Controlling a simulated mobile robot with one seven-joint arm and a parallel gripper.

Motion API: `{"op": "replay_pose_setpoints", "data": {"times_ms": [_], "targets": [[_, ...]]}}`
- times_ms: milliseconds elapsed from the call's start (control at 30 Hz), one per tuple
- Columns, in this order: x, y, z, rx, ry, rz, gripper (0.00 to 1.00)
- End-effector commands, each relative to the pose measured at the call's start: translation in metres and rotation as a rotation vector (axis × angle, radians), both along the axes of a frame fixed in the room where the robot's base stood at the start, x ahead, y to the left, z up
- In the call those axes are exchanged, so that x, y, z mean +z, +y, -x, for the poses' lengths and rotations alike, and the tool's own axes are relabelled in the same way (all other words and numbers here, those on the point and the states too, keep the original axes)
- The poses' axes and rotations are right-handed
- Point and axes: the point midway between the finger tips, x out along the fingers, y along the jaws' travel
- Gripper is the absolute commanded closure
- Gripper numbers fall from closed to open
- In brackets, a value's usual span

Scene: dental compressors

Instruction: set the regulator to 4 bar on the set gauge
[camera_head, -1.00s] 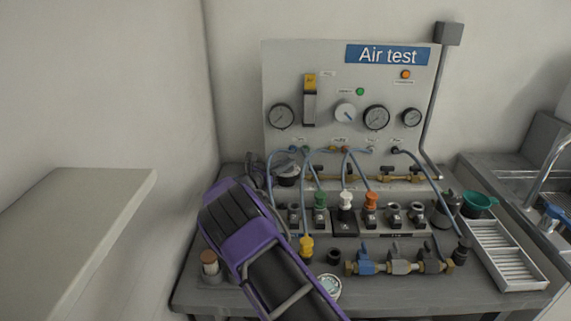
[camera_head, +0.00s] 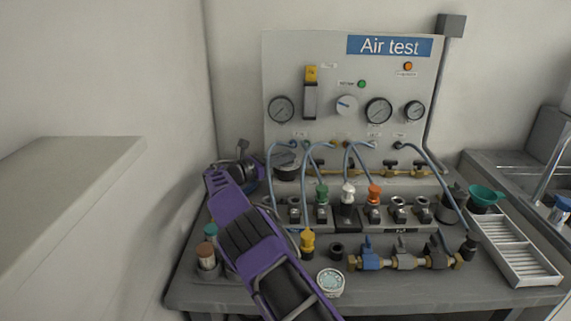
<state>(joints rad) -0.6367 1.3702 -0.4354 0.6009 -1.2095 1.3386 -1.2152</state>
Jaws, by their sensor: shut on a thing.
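My purple arm reaches from the bottom centre up to the left end of the bench. My gripper (camera_head: 241,161) is small and dark at its far end, beside the left of the panel. It is shut on a dark rounded part that I take to be the regulator knob; the arm and gripper hide most of it. A white round dial (camera_head: 346,105) with a blue mark is on the Air test panel, the mark left of centre. A left gauge (camera_head: 281,109), a middle gauge (camera_head: 378,110) and a small right gauge (camera_head: 414,110) flank it. Their figures are too small to read.
Blue hoses (camera_head: 330,150) loop from the panel to coloured fittings. A valve manifold (camera_head: 403,258), a yellow fitting (camera_head: 307,243) and a round tin (camera_head: 330,282) stand in front. A slotted tray (camera_head: 515,250) and green funnel (camera_head: 485,196) are at right.

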Motion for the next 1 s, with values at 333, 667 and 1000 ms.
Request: {"op": "replay_pose_setpoints", "data": {"times_ms": [333,667,1000], "targets": [[0.0049,0.0006,-0.0002,-0.03,-0.002,-0.006,1.0],[0.004,0.0007,0.0,-0.03,0.0,-0.007,0.64],[0.0026,0.0005,0.0006,-0.032,0.002,-0.007,0.55]]}}
